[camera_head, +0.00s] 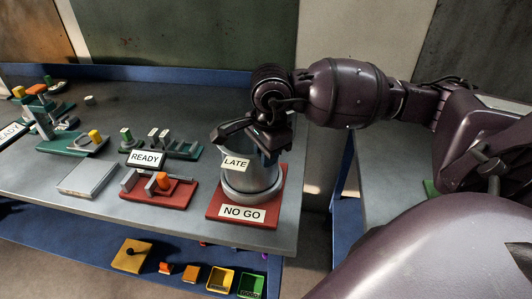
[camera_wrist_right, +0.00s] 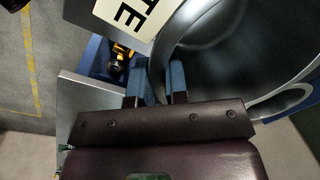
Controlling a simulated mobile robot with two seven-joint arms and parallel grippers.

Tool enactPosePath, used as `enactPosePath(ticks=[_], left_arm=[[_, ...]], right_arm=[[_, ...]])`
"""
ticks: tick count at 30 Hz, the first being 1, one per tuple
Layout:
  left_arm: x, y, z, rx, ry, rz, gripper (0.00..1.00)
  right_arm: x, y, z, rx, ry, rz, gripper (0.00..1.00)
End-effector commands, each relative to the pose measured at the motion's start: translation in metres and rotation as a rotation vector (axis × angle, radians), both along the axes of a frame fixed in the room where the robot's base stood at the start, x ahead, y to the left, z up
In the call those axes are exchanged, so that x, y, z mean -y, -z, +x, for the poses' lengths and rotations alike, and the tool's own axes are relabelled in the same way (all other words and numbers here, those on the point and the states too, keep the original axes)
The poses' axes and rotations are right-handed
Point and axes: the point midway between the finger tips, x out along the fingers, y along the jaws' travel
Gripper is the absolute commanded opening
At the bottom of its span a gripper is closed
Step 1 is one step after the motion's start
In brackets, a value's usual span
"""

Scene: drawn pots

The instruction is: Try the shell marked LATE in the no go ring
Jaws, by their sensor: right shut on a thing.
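The grey metal shell (camera_head: 262,172) with the LATE label (camera_head: 236,163) stands about upright at the no go ring (camera_head: 250,195), which shows around its lower part. I cannot tell how deep it sits. The ring is on a red base with the NO GO label (camera_head: 243,213). My right gripper (camera_head: 272,148) is shut on the shell's wall at its upper rim. In the right wrist view my right gripper (camera_wrist_right: 158,78) has its blue fingertips at the wall of the shell (camera_wrist_right: 225,50), with part of the label above them. My left gripper is not in view.
A red fixture (camera_head: 180,195) with an orange peg stands left of the ring, near green fixtures (camera_head: 182,148) and a READY sign (camera_head: 146,158). A grey block (camera_head: 88,178) lies further left. Yellow and green bins (camera_head: 220,279) sit on the lower blue shelf.

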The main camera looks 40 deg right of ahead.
Motion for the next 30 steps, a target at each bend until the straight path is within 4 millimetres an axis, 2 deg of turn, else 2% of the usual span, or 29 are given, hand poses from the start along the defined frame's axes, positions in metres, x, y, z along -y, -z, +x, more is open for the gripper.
enactPosePath(ticks=[11,12,18,26,30], left_arm=[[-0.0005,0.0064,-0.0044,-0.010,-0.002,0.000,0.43],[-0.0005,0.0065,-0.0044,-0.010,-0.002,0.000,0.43],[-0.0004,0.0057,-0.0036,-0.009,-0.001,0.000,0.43],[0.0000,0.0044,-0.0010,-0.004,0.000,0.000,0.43],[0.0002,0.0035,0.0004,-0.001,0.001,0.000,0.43]], right_arm=[[0.0000,0.0043,0.0003,0.001,0.000,0.000,0.00],[-0.0001,0.0044,0.0003,0.001,0.000,0.000,0.16],[0.0000,0.0040,0.0002,0.001,0.000,0.000,0.44],[0.0000,0.0040,-0.0001,-0.001,0.000,0.000,0.44],[0.0001,-0.0049,-0.0003,0.001,0.000,0.000,0.44]])
